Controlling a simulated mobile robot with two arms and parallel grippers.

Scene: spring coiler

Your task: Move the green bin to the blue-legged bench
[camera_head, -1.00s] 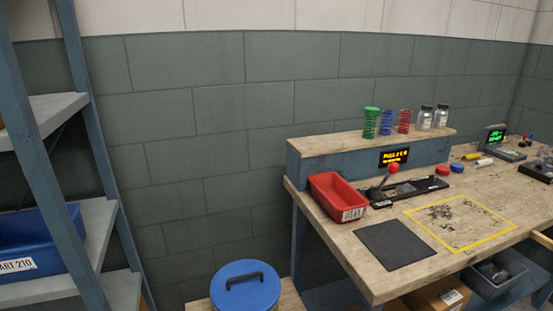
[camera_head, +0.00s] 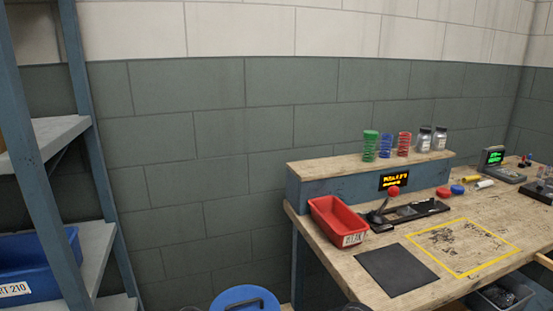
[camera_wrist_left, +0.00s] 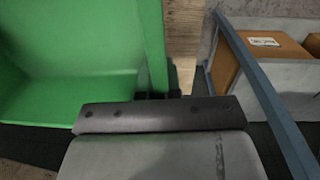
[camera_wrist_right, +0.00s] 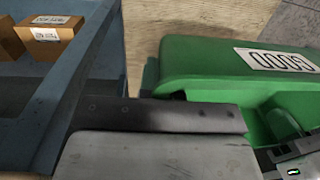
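The green bin (camera_wrist_left: 75,95) fills the left of the left wrist view, its wall running down to my left gripper (camera_wrist_left: 158,94). In the right wrist view, the green bin (camera_wrist_right: 240,65) lies on the right with a white label, its rim reaching my right gripper (camera_wrist_right: 150,90). Both grippers appear shut on the bin's rim; the fingertips are mostly hidden. The bin is not visible in the head view. The blue-legged bench (camera_head: 330,262) stands at the right in the head view.
On the bench are a red bin (camera_head: 338,220), a black mat (camera_head: 397,269) and a yellow-outlined area (camera_head: 465,245). A blue shelf rack (camera_head: 95,170) stands at left, holding a blue bin (camera_head: 40,265). A blue lid (camera_head: 243,297) shows at the bottom edge.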

